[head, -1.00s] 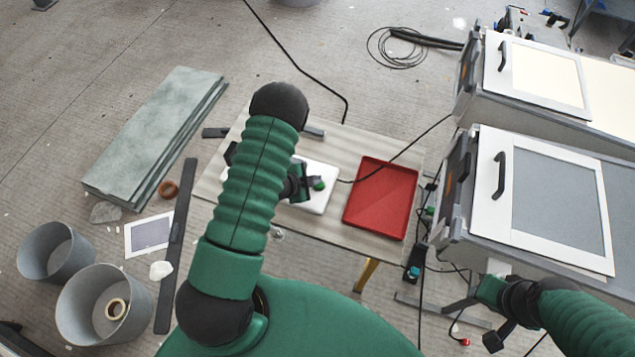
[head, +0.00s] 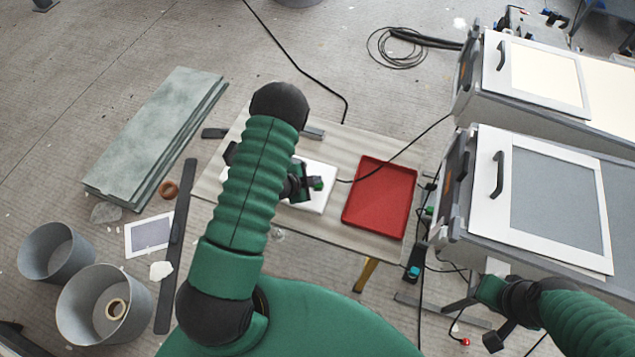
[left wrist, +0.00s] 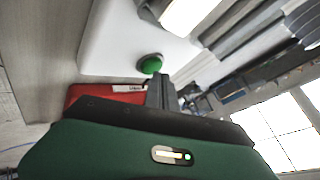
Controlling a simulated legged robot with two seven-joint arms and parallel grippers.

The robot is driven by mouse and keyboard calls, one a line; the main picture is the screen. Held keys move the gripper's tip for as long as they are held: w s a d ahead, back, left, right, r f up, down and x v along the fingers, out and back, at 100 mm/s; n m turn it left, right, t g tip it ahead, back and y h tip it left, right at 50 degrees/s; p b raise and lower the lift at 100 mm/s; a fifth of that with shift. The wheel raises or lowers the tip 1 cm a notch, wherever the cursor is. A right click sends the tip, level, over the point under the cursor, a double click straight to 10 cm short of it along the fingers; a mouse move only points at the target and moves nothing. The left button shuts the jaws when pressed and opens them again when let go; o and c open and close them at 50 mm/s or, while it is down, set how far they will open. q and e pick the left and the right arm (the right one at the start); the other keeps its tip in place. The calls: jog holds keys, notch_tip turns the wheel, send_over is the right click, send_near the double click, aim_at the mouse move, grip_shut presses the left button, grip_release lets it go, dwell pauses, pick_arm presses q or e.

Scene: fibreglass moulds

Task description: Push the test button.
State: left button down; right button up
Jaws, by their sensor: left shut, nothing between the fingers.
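The white box (head: 318,205) lies on the table, partly hidden behind my left arm. It carries a round green button, which shows clearly in the left wrist view (left wrist: 150,64) on the white face. In the head view the green button (head: 318,184) is small and partly covered by my left gripper (head: 309,183). That gripper is shut and empty, with its fingertips right beside the button. In the left wrist view the fingers (left wrist: 161,93) end just below the button; I cannot tell whether they touch it. My right gripper (head: 492,300) is at the lower right, its fingers unclear.
A red tray (head: 381,199) lies right of the white box on the table (head: 280,237). A dark cable crosses between them. Grey cabinets with white framed doors (head: 545,195) stand at the right. Grey buckets (head: 104,308) and green slabs (head: 155,135) are on the floor at the left.

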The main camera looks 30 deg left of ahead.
pick_arm(q)
jog(key=shift+d+f, duration=0.3)
jog(key=shift+a, duration=0.1)
jog(key=shift+a+r, duration=0.15)
jog(key=shift+r, duration=0.3)
notch_tip(320, 180, up, 6)
jog(key=p, duration=0.5)
jog(key=shift+s, duration=0.1)
dwell(1.9)
